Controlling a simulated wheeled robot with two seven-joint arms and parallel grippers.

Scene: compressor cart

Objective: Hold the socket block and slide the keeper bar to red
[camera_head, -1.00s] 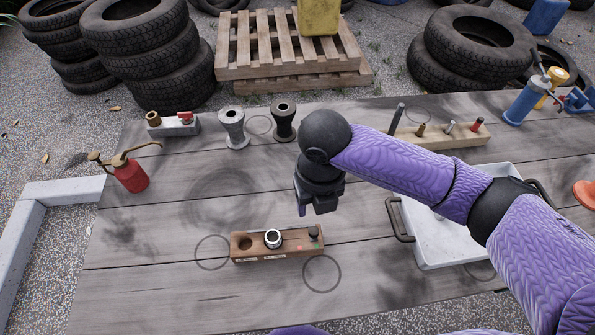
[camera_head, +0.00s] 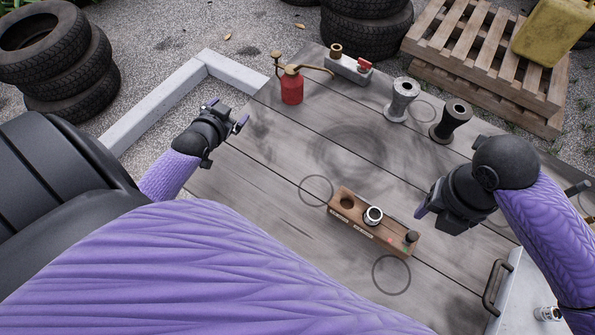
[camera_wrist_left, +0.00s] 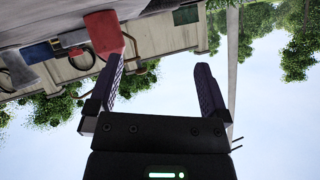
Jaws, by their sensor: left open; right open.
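The wooden socket block (camera_head: 362,220) lies on the plank table. It has an open hole at its left end and a silver ring (camera_head: 373,216) in a socket near its middle. A dark knob (camera_head: 412,237) stands at its right end beside small red and green marks; I cannot make out a separate bar. My right gripper (camera_head: 432,214) is open and empty above the table, just right of the block. My left gripper (camera_head: 227,113) is open and empty at the table's left edge, well away from the block. Its spread fingers show in the left wrist view (camera_wrist_left: 160,85).
A red oil can (camera_head: 291,88), a grey valve block (camera_head: 347,68) and two spool-shaped pieces (camera_head: 402,100) stand along the back. A white tray (camera_head: 520,290) with a dark handle is at lower right. The table left of the block is clear.

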